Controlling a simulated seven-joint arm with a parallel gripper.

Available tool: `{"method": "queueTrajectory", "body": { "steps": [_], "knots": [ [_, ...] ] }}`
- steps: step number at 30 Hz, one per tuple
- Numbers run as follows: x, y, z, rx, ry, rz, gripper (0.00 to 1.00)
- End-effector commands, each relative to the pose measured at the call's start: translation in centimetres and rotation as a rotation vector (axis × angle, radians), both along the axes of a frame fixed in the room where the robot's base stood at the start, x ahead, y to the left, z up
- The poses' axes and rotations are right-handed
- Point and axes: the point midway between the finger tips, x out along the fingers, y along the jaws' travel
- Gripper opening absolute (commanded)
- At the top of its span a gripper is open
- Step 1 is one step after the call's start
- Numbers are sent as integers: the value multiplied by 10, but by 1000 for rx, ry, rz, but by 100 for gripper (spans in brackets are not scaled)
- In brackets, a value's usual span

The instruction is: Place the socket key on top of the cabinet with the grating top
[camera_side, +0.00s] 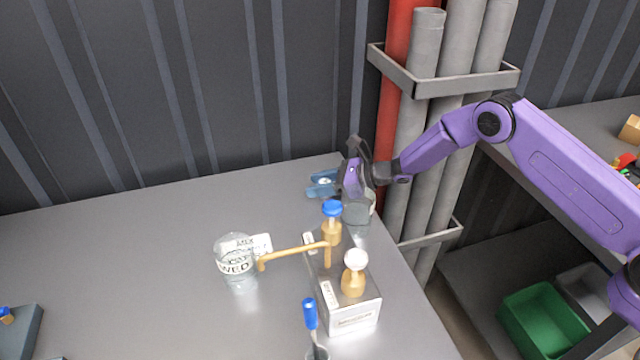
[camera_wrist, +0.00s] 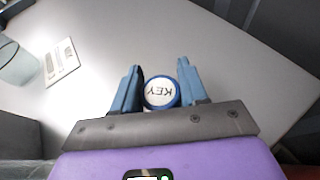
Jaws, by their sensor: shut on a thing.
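In the wrist view, a round white cap with a blue rim and the word KEY, the socket key (camera_wrist: 160,92), sits between my two blue fingers. My gripper (camera_wrist: 160,95) is shut on it. In the side view, my gripper (camera_side: 324,182) is near the back right of the grey table, and a small pale spot between its fingers appears to be the key's cap. The key's shaft is hidden in both views. I cannot make out a cabinet with a grating top in either view.
A box with brass fittings (camera_side: 345,305), a blue knob (camera_side: 332,208) and a white knob (camera_side: 355,259) stands in front of my gripper. A clear jar (camera_side: 236,262) is left of it. A blue-handled tool (camera_side: 310,315) stands in front. The table's left side is mostly free.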

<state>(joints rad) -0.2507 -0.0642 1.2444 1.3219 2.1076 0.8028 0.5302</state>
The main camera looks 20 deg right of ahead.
Motion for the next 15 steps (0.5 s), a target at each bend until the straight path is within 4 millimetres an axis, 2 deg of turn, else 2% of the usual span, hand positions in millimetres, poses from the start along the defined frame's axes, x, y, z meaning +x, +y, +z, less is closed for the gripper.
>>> {"method": "queueTrajectory", "body": {
  "steps": [10, 11, 12, 13, 15],
  "knots": [
    [0, 0, -3, 0, 0, 0, 11],
    [0, 0, -3, 0, 0, 0, 46],
    [0, 0, -3, 0, 0, 0, 59],
    [0, 0, -3, 0, 0, 0, 68],
    [0, 0, -3, 0, 0, 0, 68]
  ]
}}
